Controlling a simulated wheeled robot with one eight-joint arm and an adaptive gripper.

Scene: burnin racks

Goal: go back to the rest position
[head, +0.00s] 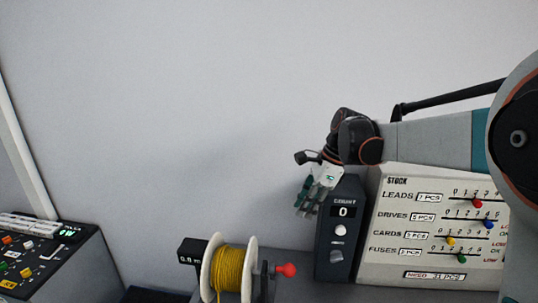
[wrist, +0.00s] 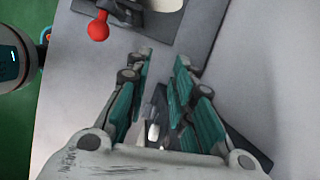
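My gripper (head: 310,196) hangs at the end of my arm in the head view, pointing down, just left of the dark counter box (head: 325,250). In the wrist view my gripper (wrist: 163,60) has its two teal-padded fingers apart, with a clear gap and nothing held between the tips. It is above a light grey surface (wrist: 85,90). I cannot tell from the head view how close its fingers are to the counter box.
A yellow wire spool (head: 229,268) with a red knob (head: 287,270) stands below left of my gripper. The knob also shows in the wrist view (wrist: 98,27). A cream stock board (head: 400,262) with coloured sliders stands right. A button console (head: 62,262) is far left. The wall above is bare.

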